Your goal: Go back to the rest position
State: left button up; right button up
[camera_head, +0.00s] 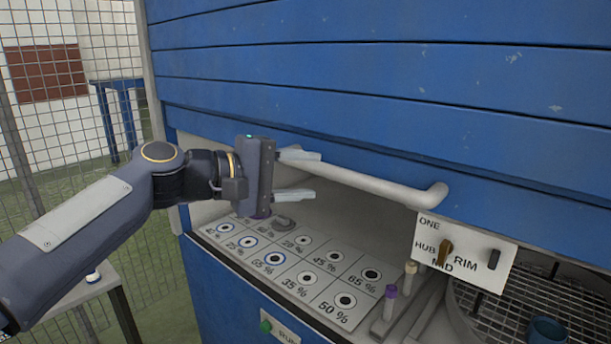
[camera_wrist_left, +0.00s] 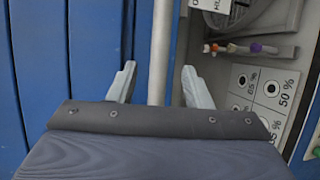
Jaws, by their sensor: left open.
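My left gripper (camera_head: 305,176) reaches in from the left, in front of the blue cabinet, with its two pale fingers apart and nothing gripped. It also shows in the left wrist view (camera_wrist_left: 158,85). The grey bar handle (camera_head: 385,182) runs along the lower edge of the blue slatted shutter (camera_head: 400,75). In the left wrist view the bar (camera_wrist_left: 160,45) lines up with the gap between the fingers, touching neither. I cannot tell whether the fingertips reach past it. The bar's left end is hidden behind the gripper. My right gripper is not in view.
Below the shutter is an opening with a panel of percent-marked round holes (camera_head: 310,262). A selector plate (camera_head: 466,250), capped tubes (camera_head: 390,300) and a wire mesh basket (camera_head: 520,295) are at the right. A wire fence (camera_head: 45,110) stands at the left.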

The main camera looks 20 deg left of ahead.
pick_arm(q)
jog(key=s+f+m+g+y, duration=0.3)
jog(key=s+f, duration=0.8)
jog(key=f, duration=0.4)
jog(key=s+f+m+g+y, duration=0.3)
jog(key=s+f, duration=0.8)
jog(key=f, duration=0.5)
jog(key=m+y, duration=0.1)
jog(key=m, duration=0.1)
jog(key=shift+s+a+m, duration=0.25)
jog(key=shift+s+m, duration=0.1)
jog(key=shift+m, duration=0.05)
jog(key=shift+c, duration=0.5)
jog(key=shift+c, duration=0.5)
jog(key=shift+w+d, duration=0.1)
